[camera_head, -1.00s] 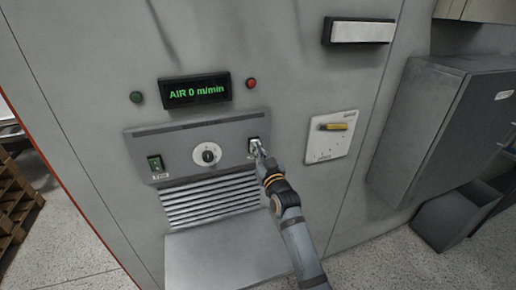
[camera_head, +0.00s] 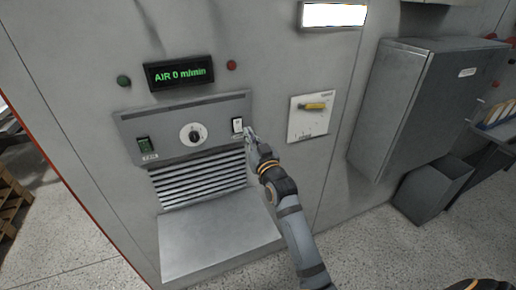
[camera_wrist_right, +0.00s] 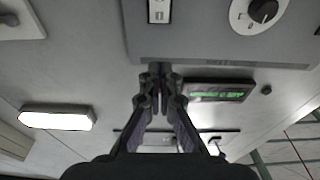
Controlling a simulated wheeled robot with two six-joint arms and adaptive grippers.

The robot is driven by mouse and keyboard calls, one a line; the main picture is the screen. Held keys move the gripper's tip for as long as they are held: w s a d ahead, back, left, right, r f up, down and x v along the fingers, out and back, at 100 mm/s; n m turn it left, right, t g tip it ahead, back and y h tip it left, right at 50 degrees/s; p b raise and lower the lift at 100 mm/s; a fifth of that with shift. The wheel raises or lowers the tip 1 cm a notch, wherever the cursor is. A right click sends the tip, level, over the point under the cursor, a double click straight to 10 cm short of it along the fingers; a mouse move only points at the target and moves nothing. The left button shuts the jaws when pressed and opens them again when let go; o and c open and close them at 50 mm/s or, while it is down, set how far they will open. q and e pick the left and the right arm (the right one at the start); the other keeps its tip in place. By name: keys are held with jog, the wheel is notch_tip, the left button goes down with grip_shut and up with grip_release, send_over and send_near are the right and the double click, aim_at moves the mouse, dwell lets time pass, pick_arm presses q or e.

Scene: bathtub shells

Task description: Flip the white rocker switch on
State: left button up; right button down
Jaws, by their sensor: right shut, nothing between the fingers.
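The white rocker switch (camera_head: 237,125) sits in a dark frame at the right end of the grey control panel (camera_head: 215,110). It also shows at the top edge of the right wrist view (camera_wrist_right: 159,11), partly cut off. Which side of it is pressed I cannot tell. My right gripper (camera_head: 249,134) is shut and empty, just to the right of and below the switch; a small gap seems to lie between them. In the wrist view its closed fingers (camera_wrist_right: 158,75) are apart from the switch in the picture.
A display (camera_head: 179,73) reads "AIR 0 m/min". A yellow-handled switch plate (camera_head: 311,118) is to the right. A lit white lamp (camera_head: 334,15) is above. A sloped shelf (camera_head: 215,235) juts out below.

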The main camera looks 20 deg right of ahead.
jog(key=s+d+f+g+h+b, duration=0.1)
jog(key=s+d+f+g, duration=0.1)
jog(key=s+f+g, duration=1)
jog(key=s+d+f+g+h+b, duration=0.15)
jog(key=s+f+g, duration=0.25)
jog(key=s+f, duration=1.45)
jog(key=s+d+f+g+p, duration=0.1)
jog(key=s+d+f, duration=0.1)
jog(key=f, duration=1)
jog(key=s+d+f, duration=0.1)
jog(key=f, duration=1)
pick_arm(q)
jog(key=w+f, duration=0.2)
jog(key=w, duration=0.1)
jog(key=shift+d, duration=0.1)
pick_arm(e)
jog(key=s+d+f+g+y, duration=0.1)
jog(key=s+f, duration=1.6)
jog(key=s, duration=0.2)
jog(key=shift+d+g, duration=0.2)
jog(key=shift+g, duration=0.1)
